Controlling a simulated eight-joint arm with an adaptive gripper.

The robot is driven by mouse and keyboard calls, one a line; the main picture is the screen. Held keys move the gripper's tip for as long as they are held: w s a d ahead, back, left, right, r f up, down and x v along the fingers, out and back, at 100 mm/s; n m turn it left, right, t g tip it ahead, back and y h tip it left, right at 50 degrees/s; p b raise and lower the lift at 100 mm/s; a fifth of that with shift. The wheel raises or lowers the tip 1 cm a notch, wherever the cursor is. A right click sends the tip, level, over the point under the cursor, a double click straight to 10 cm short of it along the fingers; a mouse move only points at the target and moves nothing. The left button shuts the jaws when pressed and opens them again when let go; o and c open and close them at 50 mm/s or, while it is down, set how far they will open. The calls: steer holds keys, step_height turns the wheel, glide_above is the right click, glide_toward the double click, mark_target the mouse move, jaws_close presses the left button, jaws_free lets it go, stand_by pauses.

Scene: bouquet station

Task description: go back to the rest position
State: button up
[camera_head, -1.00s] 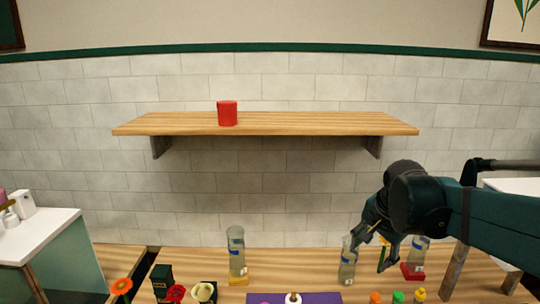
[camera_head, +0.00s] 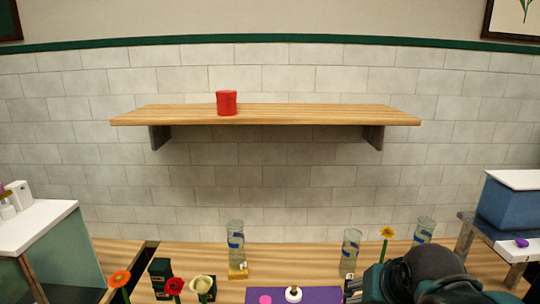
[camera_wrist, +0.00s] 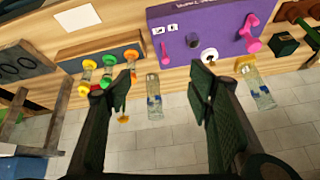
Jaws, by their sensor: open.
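My gripper (camera_wrist: 165,78) is open, with nothing between its two dark fingers in the wrist view. In the head view my arm shows at the lower right, its fingers mostly hidden. A yellow flower (camera_head: 387,232) stands upright behind my arm; its lower stem is hidden, and I cannot tell what holds it. Glass vases stand along the back of the counter: one on a yellow base (camera_head: 236,242), a middle one (camera_head: 350,250) and a right one (camera_head: 425,229). The middle vase also shows in the wrist view (camera_wrist: 154,97), apart from the fingers.
A red container (camera_head: 227,103) sits on the wall shelf (camera_head: 310,115). Orange (camera_head: 120,279), red (camera_head: 175,286) and cream (camera_head: 202,284) flowers are at the front left. A purple mat (camera_head: 262,291) lies front centre. A blue box (camera_head: 505,208) stands on the right.

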steer(key=shift+s+a+f+n+t+b, duration=0.2)
steer(key=shift+s+f+n, duration=0.25)
steer(key=shift+s+f, duration=0.15)
steer(key=shift+s+a+f+n+t+b, duration=0.1)
steer(key=shift+s+a+f+n, duration=0.15)
steer(key=shift+s+f+n, duration=0.35)
steer(key=shift+s+a+f+n+t+b, duration=0.1)
steer(key=shift+s+a+f+n, duration=0.25)
steer(key=shift+s, duration=0.45)
steer(key=shift+d, duration=0.15)
